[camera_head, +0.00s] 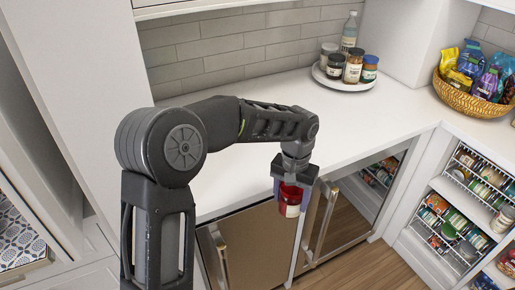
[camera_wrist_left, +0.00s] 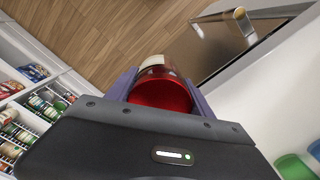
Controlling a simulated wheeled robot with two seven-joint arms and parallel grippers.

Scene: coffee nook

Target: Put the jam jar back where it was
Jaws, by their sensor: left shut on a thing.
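The jam jar is red with a pale label. My left gripper (camera_head: 290,182) is shut on the jam jar (camera_head: 290,202) and holds it in the air in front of the counter's front edge. The left wrist view shows the jam jar (camera_wrist_left: 160,92) between the two fingers of my left gripper (camera_wrist_left: 160,88). A white round tray (camera_head: 345,83) stands on the counter by the back wall and bears several jars and a bottle. My right gripper is in neither view.
The white counter (camera_head: 235,160) is clear between my arm and the tray. A wicker basket (camera_head: 470,100) of colourful packets stands at the right. Below the counter are steel-fronted appliances with handles (camera_head: 318,222) and, at right, open shelves (camera_head: 440,235) with racks.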

